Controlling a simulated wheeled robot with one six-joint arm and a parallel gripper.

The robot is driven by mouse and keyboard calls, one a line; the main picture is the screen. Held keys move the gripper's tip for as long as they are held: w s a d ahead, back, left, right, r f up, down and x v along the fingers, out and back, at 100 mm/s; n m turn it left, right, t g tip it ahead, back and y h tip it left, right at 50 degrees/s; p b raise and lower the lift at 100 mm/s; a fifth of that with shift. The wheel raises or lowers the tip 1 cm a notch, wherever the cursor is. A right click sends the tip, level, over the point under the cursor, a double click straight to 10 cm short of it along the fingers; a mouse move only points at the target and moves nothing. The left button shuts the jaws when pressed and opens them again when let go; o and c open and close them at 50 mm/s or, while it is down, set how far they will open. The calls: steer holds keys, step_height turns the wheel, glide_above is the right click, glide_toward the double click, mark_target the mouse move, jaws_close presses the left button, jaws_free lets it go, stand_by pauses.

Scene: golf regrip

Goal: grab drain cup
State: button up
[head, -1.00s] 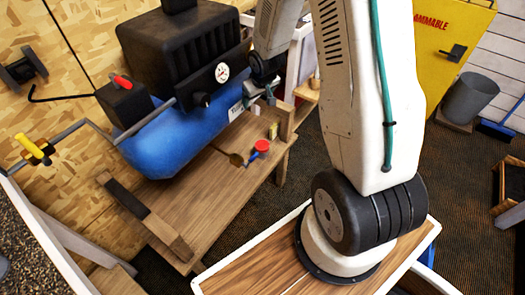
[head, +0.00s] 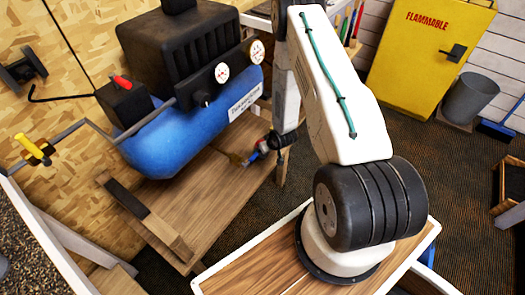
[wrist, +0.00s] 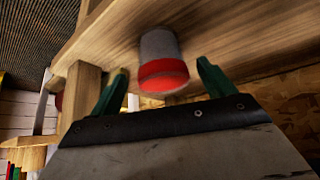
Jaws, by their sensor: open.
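The drain cup (wrist: 160,62) shows in the wrist view as a grey cylinder with a red band. It stands out against the wooden bench and lies between the two green fingertips of my gripper (wrist: 163,84). The fingers are apart, with gaps visible on both sides of the cup. In the head view my gripper (head: 277,141) is at the right edge of the low bench, where a small bit of red shows beside a blue piece (head: 254,156). My arm and gripper hide most of the cup there.
The blue compressor tank (head: 165,130) stands on the wooden bench (head: 200,195), left of my gripper. A brass-coloured piece (head: 237,159) lies by the blue piece. A yellow flammables cabinet (head: 425,55) and a grey bin (head: 469,98) stand at the right. Dark floor is clear between.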

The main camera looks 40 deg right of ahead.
steer(key=x, duration=0.4)
steer(key=shift+a+f, duration=0.1)
steer(key=shift+f, duration=0.25)
steer(key=c, duration=1.1)
steer(key=shift+o, duration=0.2)
steer(key=shift+r, duration=0.1)
